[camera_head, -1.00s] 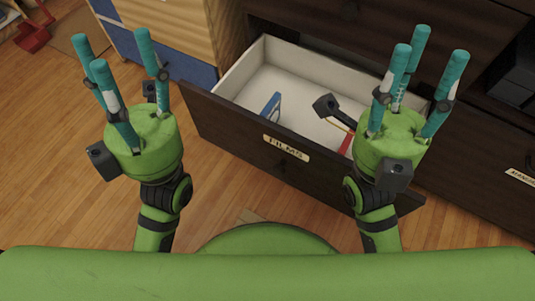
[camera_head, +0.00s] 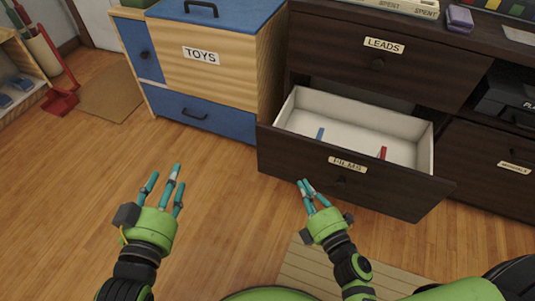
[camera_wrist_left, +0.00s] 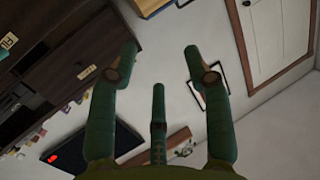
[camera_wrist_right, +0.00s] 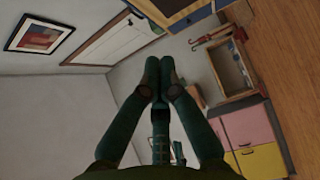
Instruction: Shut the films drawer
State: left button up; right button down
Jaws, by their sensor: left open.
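The films drawer (camera_head: 285,157) is a dark-fronted drawer with a white interior, pulled out under the leads drawer. Its FILMS label (camera_head: 347,164) and a small dark knob (camera_head: 341,180) are on its front. A blue item (camera_head: 320,134) and a red item (camera_head: 382,153) are inside. My right gripper (camera_head: 305,183) has its fingers together and empty, close to the drawer front, left of the label; I cannot tell if it touches. My left gripper (camera_head: 168,180) is open and empty over the floor, left of the drawer.
The leads drawer (camera_head: 430,59) above looks shut. A wooden and blue toys cabinet (camera_head: 215,75) stands left of the dresser. Another drawer (camera_head: 490,185) is at the right. A red dustpan (camera_head: 60,102) and mat are far left.

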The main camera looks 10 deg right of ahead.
send_near(288, 137)
jog(key=w+a, duration=0.2)
jog(key=a, duration=0.1)
pick_arm(q)
notch_tip(288, 137, up, 6)
jog(key=d+t+h+b, duration=0.1)
jog(key=d+t+h, duration=0.1)
jog(key=t, duration=0.1)
jog(key=shift+f+m, duration=0.15)
jog(key=shift+m, duration=0.15)
pick_arm(e)
jog(key=shift+w+d+f, duration=0.1)
jog(key=shift+w+d, duration=0.35)
jog(key=shift+w, duration=0.4)
jog(key=shift+w+d, duration=0.45)
jog(key=shift+w, duration=0.35)
pick_arm(q)
jog(key=shift+d, duration=0.1)
